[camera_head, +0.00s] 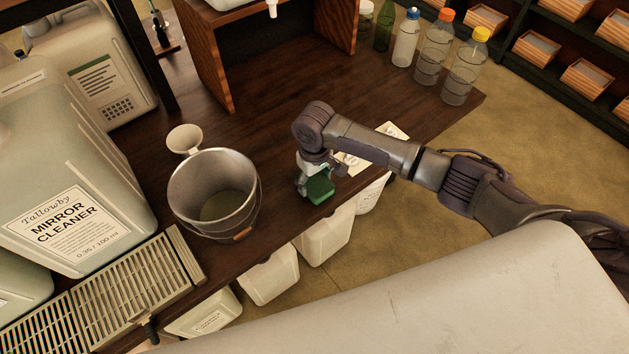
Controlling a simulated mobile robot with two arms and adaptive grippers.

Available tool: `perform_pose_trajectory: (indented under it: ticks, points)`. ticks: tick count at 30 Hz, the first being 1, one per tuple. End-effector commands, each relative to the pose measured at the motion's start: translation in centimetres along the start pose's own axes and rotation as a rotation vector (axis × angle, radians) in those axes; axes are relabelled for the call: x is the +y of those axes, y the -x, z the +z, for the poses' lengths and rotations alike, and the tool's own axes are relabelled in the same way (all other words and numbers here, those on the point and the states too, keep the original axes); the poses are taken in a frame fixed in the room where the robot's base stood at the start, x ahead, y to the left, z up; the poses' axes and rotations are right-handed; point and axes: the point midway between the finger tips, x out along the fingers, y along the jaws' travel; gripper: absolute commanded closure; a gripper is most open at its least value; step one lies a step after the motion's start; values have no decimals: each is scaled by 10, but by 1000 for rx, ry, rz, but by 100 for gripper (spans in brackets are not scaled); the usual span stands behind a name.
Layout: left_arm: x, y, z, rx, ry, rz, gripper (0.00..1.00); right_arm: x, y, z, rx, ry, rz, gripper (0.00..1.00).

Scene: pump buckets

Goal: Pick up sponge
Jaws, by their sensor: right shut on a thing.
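A green sponge (319,190) is at the front edge of the dark wooden table, right of the metal bucket. My right gripper (312,180) comes in from the right and is shut on the sponge from above. The gripper and wrist hide part of the sponge, and I cannot tell whether it touches the tabletop. My left gripper is not in view.
A metal bucket (212,193) stands on the table (262,135) left of the sponge, with a white funnel (185,138) behind it. Large mirror cleaner jugs (75,170) and a metal grate (120,297) are at left. Several bottles (435,50) line the back right.

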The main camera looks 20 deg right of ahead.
Motion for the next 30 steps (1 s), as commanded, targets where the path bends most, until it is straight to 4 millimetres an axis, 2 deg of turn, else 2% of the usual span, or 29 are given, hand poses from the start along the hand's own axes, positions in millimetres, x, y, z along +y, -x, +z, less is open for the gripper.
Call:
perform_pose_trajectory:
  ticks: [5,8,11,21,25,30]
  points:
    - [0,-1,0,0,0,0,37,0,8,0,1,-1,-1,45]
    - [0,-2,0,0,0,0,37,0,21,0,2,0,-1,45]
    - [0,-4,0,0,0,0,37,0,42,-1,5,0,-2,45]
    - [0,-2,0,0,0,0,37,-17,86,75,0,3,-1,45]
    - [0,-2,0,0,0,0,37,-21,98,96,0,1,0,45]
    - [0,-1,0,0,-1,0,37,-25,108,110,-1,0,-1,45]
